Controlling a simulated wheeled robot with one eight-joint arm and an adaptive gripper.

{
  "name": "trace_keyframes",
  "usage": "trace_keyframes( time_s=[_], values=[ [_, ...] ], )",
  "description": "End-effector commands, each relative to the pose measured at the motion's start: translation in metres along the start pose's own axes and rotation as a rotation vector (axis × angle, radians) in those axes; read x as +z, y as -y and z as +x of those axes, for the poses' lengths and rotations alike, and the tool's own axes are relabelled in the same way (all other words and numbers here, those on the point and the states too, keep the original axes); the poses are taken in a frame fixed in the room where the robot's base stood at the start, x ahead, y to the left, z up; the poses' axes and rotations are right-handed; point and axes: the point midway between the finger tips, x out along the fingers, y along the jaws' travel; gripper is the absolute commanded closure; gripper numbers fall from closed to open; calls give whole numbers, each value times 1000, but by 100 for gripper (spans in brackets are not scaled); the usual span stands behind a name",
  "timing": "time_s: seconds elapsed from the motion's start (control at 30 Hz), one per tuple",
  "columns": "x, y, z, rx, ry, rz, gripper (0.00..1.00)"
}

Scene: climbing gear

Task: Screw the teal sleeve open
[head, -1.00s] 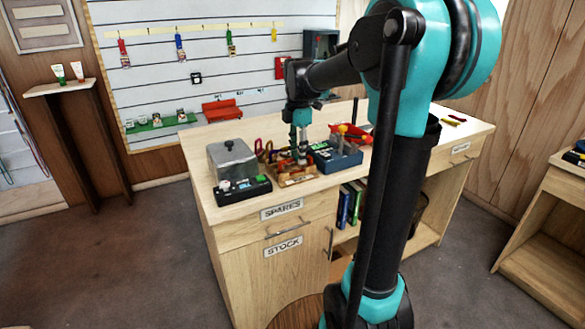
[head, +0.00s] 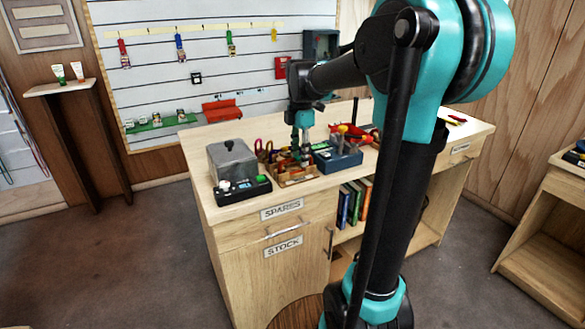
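My gripper (head: 304,149) points down over the counter, above a small wooden tray (head: 290,181) with compartments. It is small and dark here, so I cannot tell whether its fingers are open or shut, or whether they touch anything. I cannot make out the teal sleeve for certain; the teal near the gripper may be part of my own arm. Small items in the tray are partly hidden by the gripper.
A grey lidded box (head: 232,160) and a black tray (head: 243,190) stand left of the wooden tray. A blue toolbox (head: 338,160) with tools stands close on its right. The wooden counter (head: 230,208) has bare room along its front edge. A slatted wall stands behind.

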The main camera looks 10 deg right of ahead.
Motion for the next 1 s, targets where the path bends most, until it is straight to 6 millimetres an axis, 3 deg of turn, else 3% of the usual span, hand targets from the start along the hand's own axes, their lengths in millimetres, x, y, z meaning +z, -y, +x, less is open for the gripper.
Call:
trace_keyframes(
  time_s=[1.0],
  values=[
    [0, 0, 28, 0, 0, 0, 62]
  ],
)
